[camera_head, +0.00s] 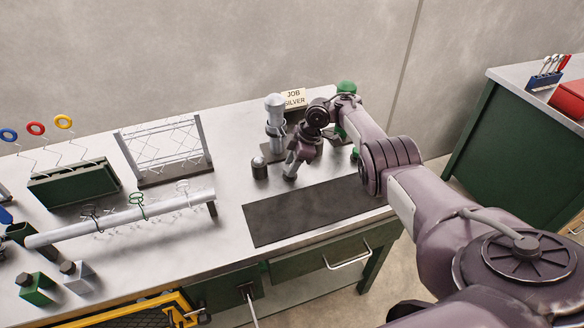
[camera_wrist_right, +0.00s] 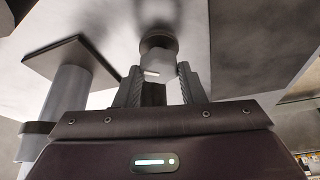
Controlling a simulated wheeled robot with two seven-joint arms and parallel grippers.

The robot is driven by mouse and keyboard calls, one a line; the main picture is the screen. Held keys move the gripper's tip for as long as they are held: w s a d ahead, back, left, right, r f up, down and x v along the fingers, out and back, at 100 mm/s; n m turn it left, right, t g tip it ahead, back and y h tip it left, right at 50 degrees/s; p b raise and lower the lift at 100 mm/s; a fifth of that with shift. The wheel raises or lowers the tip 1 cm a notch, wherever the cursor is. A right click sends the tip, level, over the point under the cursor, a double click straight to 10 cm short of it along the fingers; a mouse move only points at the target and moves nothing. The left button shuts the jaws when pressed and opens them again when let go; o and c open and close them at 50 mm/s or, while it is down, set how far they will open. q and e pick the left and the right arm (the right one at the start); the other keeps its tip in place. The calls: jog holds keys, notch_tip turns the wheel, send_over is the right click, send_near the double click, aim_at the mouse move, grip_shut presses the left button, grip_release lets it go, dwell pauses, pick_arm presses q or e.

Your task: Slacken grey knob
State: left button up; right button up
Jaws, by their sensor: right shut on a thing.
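My right gripper (camera_head: 290,176) reaches down to the bench in the head view, in front of a tall grey post. In the right wrist view the right gripper (camera_wrist_right: 157,80) is shut with its two fingers on either side of a light grey, faceted knob (camera_wrist_right: 157,64). A dark round part shows just behind this grey knob. In the head view the gripper hides what it holds. My left gripper is in neither view.
The grey post (camera_head: 275,112) stands on a dark plate (camera_wrist_right: 80,44), close by. A small dark cylinder with a grey top (camera_head: 259,168) stands left of the gripper. A dark mat (camera_head: 300,212) lies clear in front. A wire rack (camera_head: 165,145) and a long rail (camera_head: 130,215) are further left.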

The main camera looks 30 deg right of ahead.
dwell(0.4)
jog(key=o, duration=1)
jog(key=shift+p+v, duration=1)
jog(key=shift+v, duration=2.9)
